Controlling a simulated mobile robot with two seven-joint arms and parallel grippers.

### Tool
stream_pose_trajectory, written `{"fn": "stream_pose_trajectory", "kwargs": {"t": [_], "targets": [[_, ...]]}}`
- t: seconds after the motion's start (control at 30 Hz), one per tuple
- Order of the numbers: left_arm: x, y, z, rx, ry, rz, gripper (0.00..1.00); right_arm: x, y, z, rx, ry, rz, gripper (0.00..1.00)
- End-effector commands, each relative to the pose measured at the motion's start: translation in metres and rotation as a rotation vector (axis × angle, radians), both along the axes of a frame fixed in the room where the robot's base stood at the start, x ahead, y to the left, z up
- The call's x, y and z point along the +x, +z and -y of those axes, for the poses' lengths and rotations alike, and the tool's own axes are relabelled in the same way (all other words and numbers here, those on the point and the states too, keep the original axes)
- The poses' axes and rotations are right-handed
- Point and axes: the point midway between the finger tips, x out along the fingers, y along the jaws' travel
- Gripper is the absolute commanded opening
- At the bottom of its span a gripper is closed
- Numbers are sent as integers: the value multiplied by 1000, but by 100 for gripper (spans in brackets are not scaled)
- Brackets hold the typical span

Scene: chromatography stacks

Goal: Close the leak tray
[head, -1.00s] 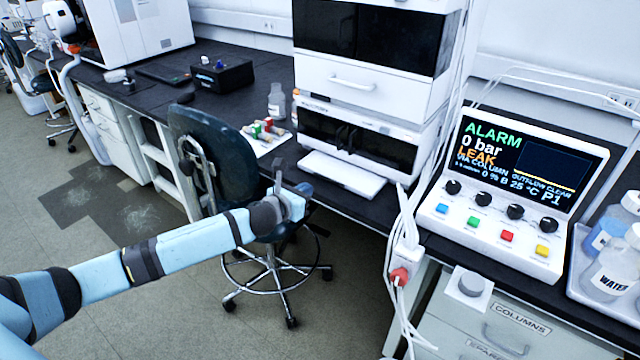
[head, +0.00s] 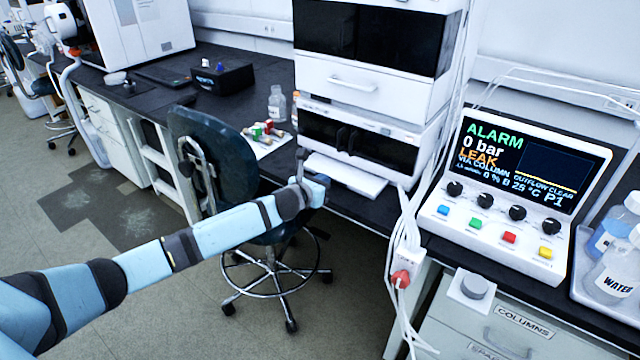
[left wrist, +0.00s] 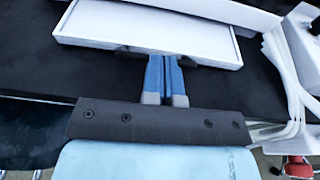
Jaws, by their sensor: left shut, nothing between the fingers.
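The leak tray (head: 345,178) is a flat white tray sticking out from the bottom of the white instrument stack, over the black bench top. In the left wrist view the tray (left wrist: 145,32) fills the upper middle, its front edge facing me. My left gripper (head: 303,154) is at the left part of the tray's front in the head view and covers a little of it. In the left wrist view its blue fingers (left wrist: 165,58) are together and empty, their tips at the tray's front edge. I cannot tell whether they touch it. My right gripper is not in view.
A dark chair (head: 210,150) stands at the bench beneath my left arm. White tubing (head: 405,220) hangs right of the tray. A control panel (head: 515,190) shows ALARM and LEAK. Small vials lie on a white sheet (head: 268,146) left of the stack.

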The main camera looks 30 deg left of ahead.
Motion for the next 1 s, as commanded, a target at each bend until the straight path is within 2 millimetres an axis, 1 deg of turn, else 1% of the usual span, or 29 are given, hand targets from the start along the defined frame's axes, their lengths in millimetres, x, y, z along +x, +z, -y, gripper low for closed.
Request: {"fn": "stream_pose_trajectory", "kwargs": {"t": [0.03, 0.2, 0.3, 0.4, 0.53, 0.83, 1.0], "targets": [[11, 3, 2, -1, 1, 2, 0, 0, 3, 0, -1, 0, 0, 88], [49, 3, 7, 1, 2, 2, 0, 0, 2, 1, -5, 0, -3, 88], [66, 2, 9, 1, 1, 1, 0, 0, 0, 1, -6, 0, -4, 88], [77, 2, 11, 2, 0, 1, 0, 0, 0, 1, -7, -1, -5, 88], [81, 2, 11, 2, 0, 2, 0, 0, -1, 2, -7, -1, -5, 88], [82, 6, 10, 1, 2, 6, 0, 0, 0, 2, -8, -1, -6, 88], [81, 10, 7, 1, 2, 7, 0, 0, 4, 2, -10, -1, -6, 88]]}}
